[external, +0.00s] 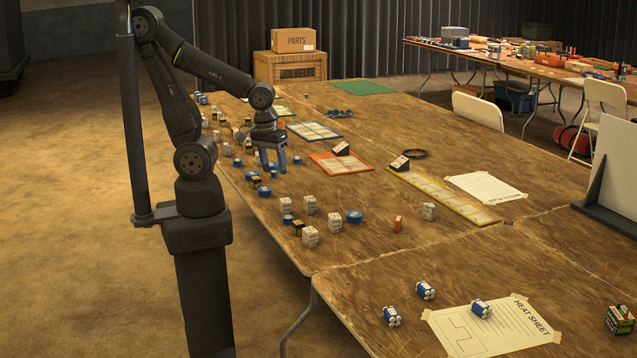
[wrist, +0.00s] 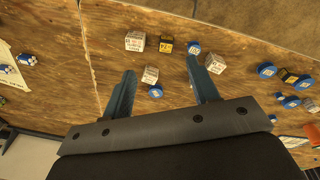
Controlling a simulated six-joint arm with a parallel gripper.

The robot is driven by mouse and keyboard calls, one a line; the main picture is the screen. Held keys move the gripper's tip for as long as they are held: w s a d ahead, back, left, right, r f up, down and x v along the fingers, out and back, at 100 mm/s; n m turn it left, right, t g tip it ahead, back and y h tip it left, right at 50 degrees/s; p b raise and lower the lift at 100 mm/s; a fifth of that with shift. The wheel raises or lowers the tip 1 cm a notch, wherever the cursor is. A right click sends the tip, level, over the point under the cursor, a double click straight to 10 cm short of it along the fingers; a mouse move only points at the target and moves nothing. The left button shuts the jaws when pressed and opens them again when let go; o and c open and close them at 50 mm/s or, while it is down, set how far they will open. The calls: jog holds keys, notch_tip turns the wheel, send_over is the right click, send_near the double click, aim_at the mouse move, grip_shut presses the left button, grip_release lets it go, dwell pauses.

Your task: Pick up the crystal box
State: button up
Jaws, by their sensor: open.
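My gripper (external: 273,168) is open, pointing down above the near-left part of the long table. Its two blue-grey fingers also show in the wrist view (wrist: 160,65), apart with nothing gripped. In the wrist view a pale printed box (wrist: 150,75) and a blue round tin (wrist: 156,91) lie on the table between the fingers. A yellow-and-black box (wrist: 166,44) and a larger white printed box (wrist: 135,41) lie beyond the tips. Another white box (wrist: 215,63) is beside the right finger. Labels are too small to read, so I cannot tell which is the crystal box.
Several white boxes (external: 310,237), blue tins (external: 354,216) and an orange item (external: 398,224) stand around the table. Orange (external: 342,164) and yellow (external: 440,196) framed mats lie farther right. Blue-and-white battery packs (external: 392,316) are near the heat sheet (external: 495,322). Bare wood lies between.

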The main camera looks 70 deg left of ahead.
jog(key=w+a+f+n+g, duration=0.2)
jog(key=w+f+n, duration=0.4)
jog(key=n, duration=0.7)
send_near(298, 222)
jog(key=f, duration=0.2)
jog(key=s+f, duration=0.1)
jog(key=f, duration=0.2)
jog(key=shift+f, duration=0.15)
jog(key=shift+w+d+f, duration=0.1)
jog(key=shift+w+f, duration=0.05)
jog(key=shift+f, duration=1.2)
jog(key=shift+w+f, duration=0.15)
jog(key=shift+f, duration=1.2)
jog(key=c, duration=1)
